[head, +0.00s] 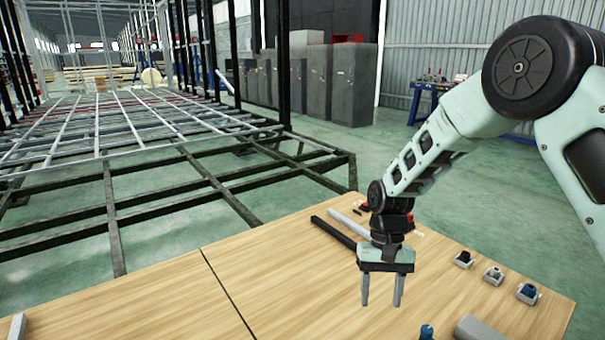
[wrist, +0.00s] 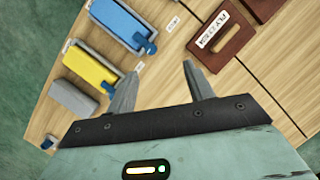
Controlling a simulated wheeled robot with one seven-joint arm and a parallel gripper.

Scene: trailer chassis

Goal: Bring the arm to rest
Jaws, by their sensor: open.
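My arm reaches in from the right in the head view, bent, with my gripper (head: 382,303) pointing down over the wooden table (head: 290,290). The two fingers stand apart with nothing between them. In the wrist view my gripper (wrist: 158,80) also shows open and empty, with bare wood between and beyond the fingertips. How high the fingertips are above the table I cannot tell exactly.
The wrist view shows a blue item (wrist: 118,22), a yellow item (wrist: 88,68), a grey block (wrist: 73,98) and a brown labelled block (wrist: 215,35). Dark and light bars (head: 333,232) lie behind my gripper. A metal trailer frame (head: 150,200) stands at left.

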